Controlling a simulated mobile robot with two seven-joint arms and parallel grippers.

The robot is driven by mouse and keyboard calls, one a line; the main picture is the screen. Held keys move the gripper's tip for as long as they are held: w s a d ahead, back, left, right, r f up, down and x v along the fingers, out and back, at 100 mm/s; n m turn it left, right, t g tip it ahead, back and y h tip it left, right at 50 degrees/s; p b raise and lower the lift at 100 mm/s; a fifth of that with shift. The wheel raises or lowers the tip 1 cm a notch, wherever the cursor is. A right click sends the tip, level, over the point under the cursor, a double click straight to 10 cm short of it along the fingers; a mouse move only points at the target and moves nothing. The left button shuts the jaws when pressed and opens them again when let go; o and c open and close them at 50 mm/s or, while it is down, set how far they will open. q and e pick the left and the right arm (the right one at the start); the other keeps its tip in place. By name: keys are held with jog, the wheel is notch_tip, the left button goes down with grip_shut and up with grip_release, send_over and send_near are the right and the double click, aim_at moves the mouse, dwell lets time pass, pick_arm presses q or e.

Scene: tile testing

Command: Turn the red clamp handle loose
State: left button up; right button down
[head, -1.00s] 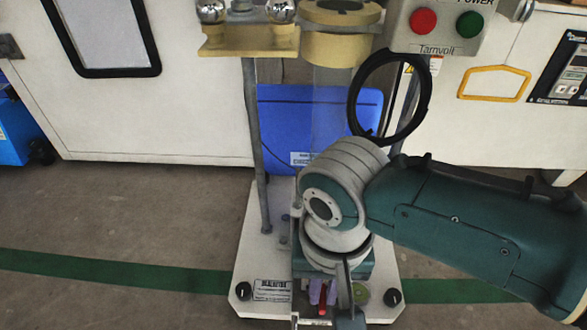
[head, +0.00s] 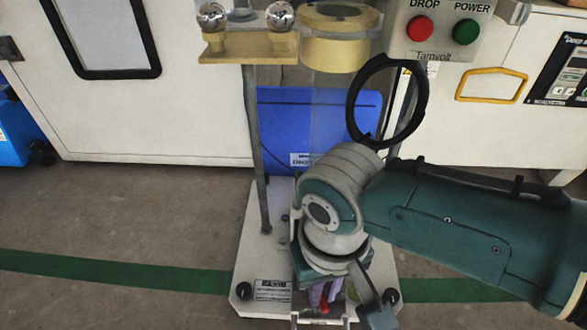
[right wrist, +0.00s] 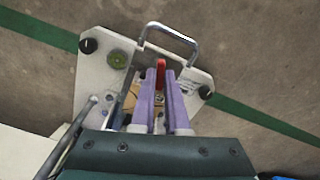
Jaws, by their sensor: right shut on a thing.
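The red clamp handle (right wrist: 160,68) stands between the purple fingers of my right gripper (right wrist: 161,84) in the right wrist view. The gripper is shut on it. In the head view, my right gripper (head: 323,294) points down low over the front of the tester's white base plate (head: 248,262). A small part of the red handle (head: 324,304) shows there between the fingers. My wrist hides the rest of the clamp. A wooden-coloured piece (right wrist: 131,97) lies beside the fingers in the right wrist view. My left gripper is not in view.
A metal loop handle (right wrist: 172,33) stands just beyond the fingertips. A black ring (head: 388,102) and a steel post (head: 255,150) rise near my arm. A control box (head: 441,32) with red and green buttons is above. The floor left of the base is clear.

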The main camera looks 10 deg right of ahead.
jog(key=shift+n, duration=2.1)
jog(key=n, duration=0.3)
jog(key=shift+p, duration=0.35)
jog(key=shift+n, duration=0.5)
jog(key=n, duration=0.3)
jog(key=shift+n, duration=1.5)
jog(key=c, duration=1.2)
grip_release()
